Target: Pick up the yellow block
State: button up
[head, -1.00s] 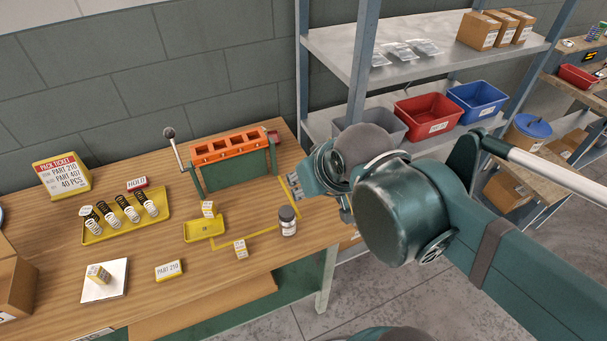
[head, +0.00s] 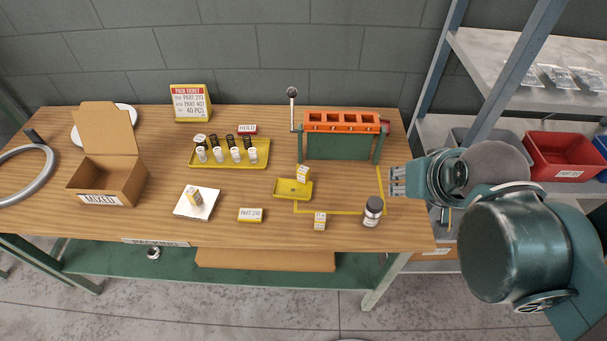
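Several small yellow-and-white blocks are on the wooden bench, and I cannot tell which one the task means. One block (head: 302,174) stands on the small yellow tray (head: 284,190). Another block (head: 320,221) stands in front of that tray, near the yellow line. A third block (head: 194,197) is on a white square pad (head: 207,206). A flat yellow piece labelled PART 210 (head: 250,215) lies between pad and tray. My gripper (head: 393,182) is at the bench's right end, right of the dark-capped jar, apart from all blocks. Its finger opening is too small to judge.
A dark-capped jar (head: 373,211) is near my gripper. A cardboard box (head: 108,180) is at left. Shelving with bins (head: 563,158) is at right.

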jog(key=shift+o, duration=0.5)
jog(key=n+g+p, duration=0.7)
jog(key=n+p, duration=0.6)
jog(key=p, duration=0.1)
send_over(304, 169)
jog(key=d, duration=0.1)
notch_tip(304, 169, down, 6)
jog(key=shift+a+f+n+p, duration=0.3)
jog(key=shift+a+f, duration=0.25)
jog(key=shift+f, duration=0.15)
jog(key=shift+f, duration=0.1)
jog(key=shift+s+f, duration=0.1)
jog(key=shift+f, duration=1.05)
jog(key=shift+f, duration=0.1)
